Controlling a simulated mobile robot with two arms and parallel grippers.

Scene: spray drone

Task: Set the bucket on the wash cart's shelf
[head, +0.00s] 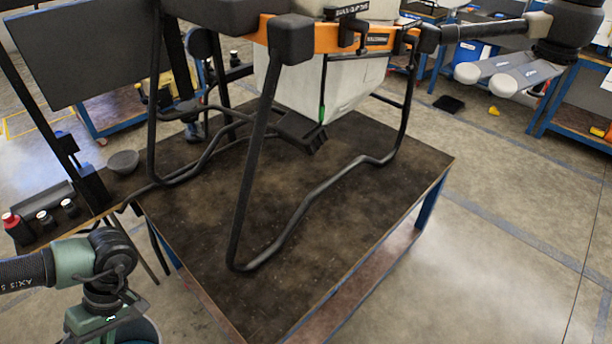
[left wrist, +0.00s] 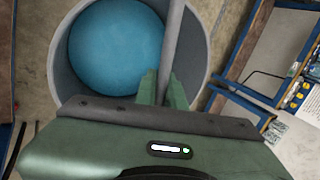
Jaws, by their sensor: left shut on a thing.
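My left gripper (head: 108,318) is low at the bottom left of the head view, its fingers hidden there. In the left wrist view its green fingers (left wrist: 163,84) are shut on the bucket's grey bar-like handle (left wrist: 171,45). The grey bucket (left wrist: 58,70) hangs below, with a round blue surface (left wrist: 115,45) inside. Part of the bucket's rim (head: 150,328) shows under the gripper in the head view. A blue-framed unit with shelves (left wrist: 240,95) is at the right of the left wrist view; I cannot tell whether it is the wash cart. My right gripper is not in view.
A dark-topped table (head: 350,215) with blue legs carries a spray drone (head: 335,85) on black tube legs. A side ledge (head: 125,185) at left holds small bottles (head: 45,218) and a dark bowl (head: 123,162).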

